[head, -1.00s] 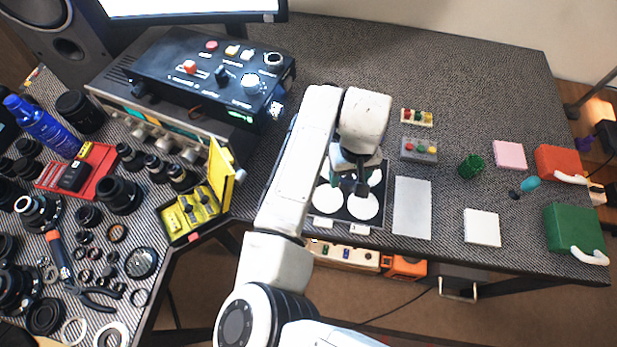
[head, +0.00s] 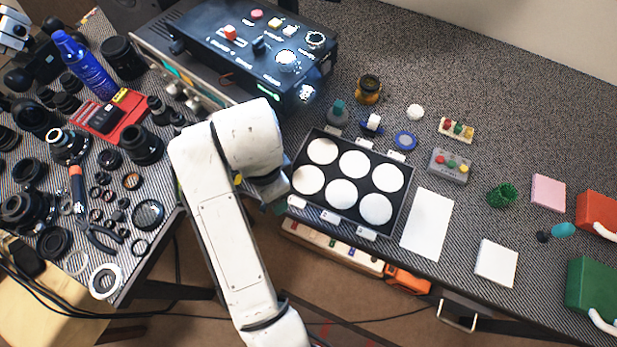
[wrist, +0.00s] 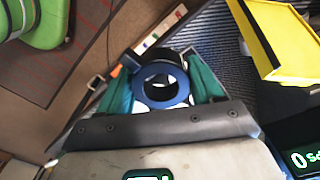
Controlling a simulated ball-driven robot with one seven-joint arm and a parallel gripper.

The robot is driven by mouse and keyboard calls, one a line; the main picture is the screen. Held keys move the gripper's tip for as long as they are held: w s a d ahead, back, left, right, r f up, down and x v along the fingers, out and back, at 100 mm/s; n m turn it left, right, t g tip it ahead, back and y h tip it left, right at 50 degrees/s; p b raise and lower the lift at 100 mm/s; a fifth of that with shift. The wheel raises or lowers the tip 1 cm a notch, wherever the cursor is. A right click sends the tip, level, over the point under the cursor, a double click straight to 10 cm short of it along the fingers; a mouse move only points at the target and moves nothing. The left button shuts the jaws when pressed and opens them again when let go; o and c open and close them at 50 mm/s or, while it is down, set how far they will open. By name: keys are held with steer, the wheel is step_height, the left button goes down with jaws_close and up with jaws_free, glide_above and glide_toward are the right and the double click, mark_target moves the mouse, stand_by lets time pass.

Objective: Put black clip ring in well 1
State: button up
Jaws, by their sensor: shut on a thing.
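My gripper (wrist: 161,88) has its teal fingers shut on a ring, the black clip ring (wrist: 164,102), in the wrist view. The ring is dark with a bluish face and an open centre. In the head view my gripper (head: 277,206) is at the left front corner of the black tray (head: 343,225), mostly hidden behind my arm, and the ring is not visible there. The tray has two rows of round white wells, all looking empty. Which one is well 1 (head: 322,151) cannot be read; the marked well is the back left one.
A blue-rimmed ring (head: 405,141), a brass part (head: 369,88) and small bottles stand behind the tray. A grey button box (head: 449,166) and a white sheet (head: 427,223) lie right of it. A yellow open case (wrist: 280,40) is near the gripper in the wrist view.

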steer(key=b, duration=0.2)
glide_above(308, 178)
step_height(308, 178, down, 10)
steer(key=shift+s+a+r, duration=0.1)
steer(key=shift+r, duration=0.05)
steer(key=shift+w+f, duration=0.2)
steer(key=shift+f, duration=1.6)
steer(key=shift+s+f, duration=0.1)
steer(key=shift+f, duration=0.2)
